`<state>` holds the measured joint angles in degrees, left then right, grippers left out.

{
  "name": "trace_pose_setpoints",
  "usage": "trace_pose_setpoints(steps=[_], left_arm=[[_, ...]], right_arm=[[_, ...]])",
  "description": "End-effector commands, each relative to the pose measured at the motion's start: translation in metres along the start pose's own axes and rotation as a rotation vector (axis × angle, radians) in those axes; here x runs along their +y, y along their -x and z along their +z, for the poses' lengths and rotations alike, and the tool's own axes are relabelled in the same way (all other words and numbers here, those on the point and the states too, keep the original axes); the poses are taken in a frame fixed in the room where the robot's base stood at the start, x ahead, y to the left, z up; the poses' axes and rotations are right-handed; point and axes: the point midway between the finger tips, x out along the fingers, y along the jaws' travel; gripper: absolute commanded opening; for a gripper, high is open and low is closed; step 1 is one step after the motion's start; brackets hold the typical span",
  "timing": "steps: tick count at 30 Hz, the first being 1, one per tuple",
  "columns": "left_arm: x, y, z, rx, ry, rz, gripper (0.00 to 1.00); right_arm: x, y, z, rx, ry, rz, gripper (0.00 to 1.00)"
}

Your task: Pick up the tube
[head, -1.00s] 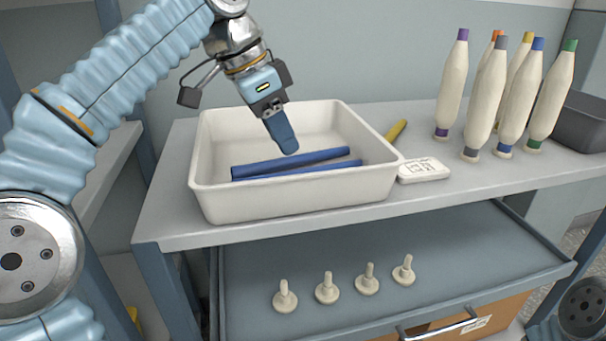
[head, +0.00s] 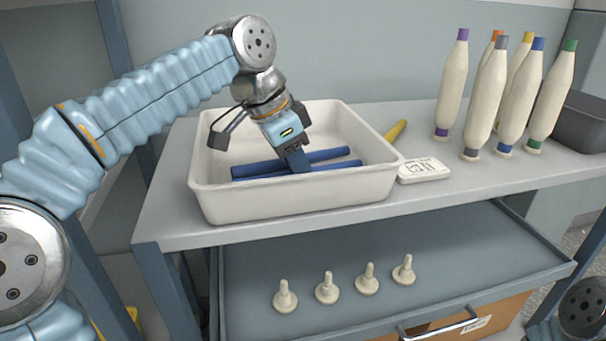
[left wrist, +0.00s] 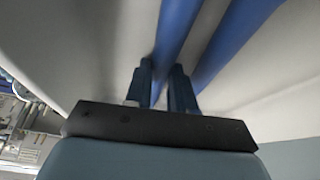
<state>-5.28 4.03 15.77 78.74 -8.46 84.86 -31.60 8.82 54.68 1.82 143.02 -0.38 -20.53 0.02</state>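Two blue tubes lie side by side in the white tray; the far tube (head: 325,155) and the near tube (head: 335,165) run left to right. My left gripper (head: 301,170) is lowered into the tray, over the tubes. In the left wrist view, its two dark blue fingers (left wrist: 163,85) stand on either side of one blue tube (left wrist: 178,22). The second tube (left wrist: 228,40) lies to the right, outside the fingers. Whether the fingers press on the tube is not clear. My right gripper is not in view.
The white tray (head: 290,211) has raised walls around the tubes. A white labelled box (head: 424,169) and a yellow object (head: 396,130) are to its right. Several bobbins (head: 487,97) stand farther right beside a dark bin (head: 585,122). A lower drawer (head: 450,255) holds several pegs.

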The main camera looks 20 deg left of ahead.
Motion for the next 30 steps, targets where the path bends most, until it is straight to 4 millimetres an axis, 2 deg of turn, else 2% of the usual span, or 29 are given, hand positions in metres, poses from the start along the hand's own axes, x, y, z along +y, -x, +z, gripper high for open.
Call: trace_pose_setpoints(steps=[13,17,20,27,30], left_arm=[[0.000,0.004,-0.002,0.001,-0.001,-0.001,0.00],[0.000,0.014,-0.007,0.002,-0.002,-0.001,0.00],[0.000,0.031,-0.014,0.004,-0.002,0.000,0.00],[0.047,0.090,-0.020,0.006,-0.006,0.000,0.00],[0.074,0.106,-0.015,0.003,-0.005,-0.001,0.00]], right_arm=[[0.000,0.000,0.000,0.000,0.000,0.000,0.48],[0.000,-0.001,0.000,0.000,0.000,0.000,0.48],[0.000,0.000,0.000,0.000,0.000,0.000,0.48],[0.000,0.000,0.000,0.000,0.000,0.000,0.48],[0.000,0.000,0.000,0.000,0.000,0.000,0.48]])
